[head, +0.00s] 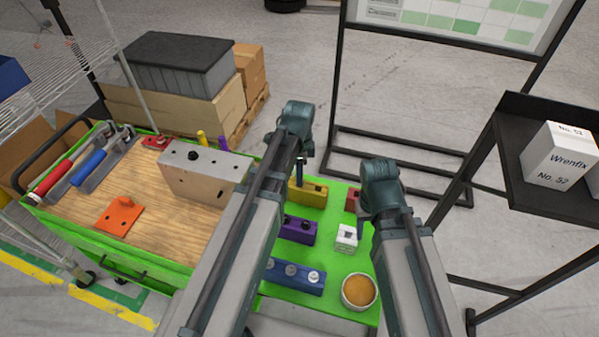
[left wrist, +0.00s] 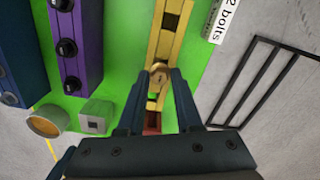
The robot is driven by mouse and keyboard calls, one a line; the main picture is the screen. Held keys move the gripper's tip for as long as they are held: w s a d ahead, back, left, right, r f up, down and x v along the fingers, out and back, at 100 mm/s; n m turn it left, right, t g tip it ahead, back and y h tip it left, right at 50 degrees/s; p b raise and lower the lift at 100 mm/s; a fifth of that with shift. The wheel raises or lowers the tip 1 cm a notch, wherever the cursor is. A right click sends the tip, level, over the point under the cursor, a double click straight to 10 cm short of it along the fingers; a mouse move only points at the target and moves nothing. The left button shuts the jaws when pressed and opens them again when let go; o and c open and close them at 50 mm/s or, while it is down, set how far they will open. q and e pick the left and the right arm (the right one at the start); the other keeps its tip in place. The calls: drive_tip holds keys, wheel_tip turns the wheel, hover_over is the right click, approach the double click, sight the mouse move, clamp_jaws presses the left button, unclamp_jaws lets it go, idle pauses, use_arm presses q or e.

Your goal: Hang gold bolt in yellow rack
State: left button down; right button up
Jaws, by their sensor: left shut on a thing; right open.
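The yellow rack (head: 308,193) stands on the green mat, below my left gripper (head: 302,172). In the left wrist view, the yellow rack (left wrist: 168,40) runs up from between the fingers of my left gripper (left wrist: 158,78). The gripper is shut on the gold bolt (left wrist: 160,68), whose round head shows over the rack. I cannot tell whether the bolt touches the rack. In the head view the gold bolt cannot be made out. My right arm's wrist shows at the right of the mat, but its jaws are hidden.
A purple rack (head: 299,230) and a blue rack (head: 294,276) holding bolts stand nearer. A white block (head: 346,237), a red block (head: 352,201) and a round bowl (head: 359,291) are at the right.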

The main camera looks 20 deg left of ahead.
use_arm(q)
drive_tip(key=shift+f+b, duration=1)
drive_tip(key=shift+f, duration=0.2)
drive_tip(key=c, duration=0.5)
unclamp_jaws()
drive_tip(key=shift+r, duration=0.1)
wheel_tip(320, 180, up, 9)
drive_tip(key=p, duration=0.9)
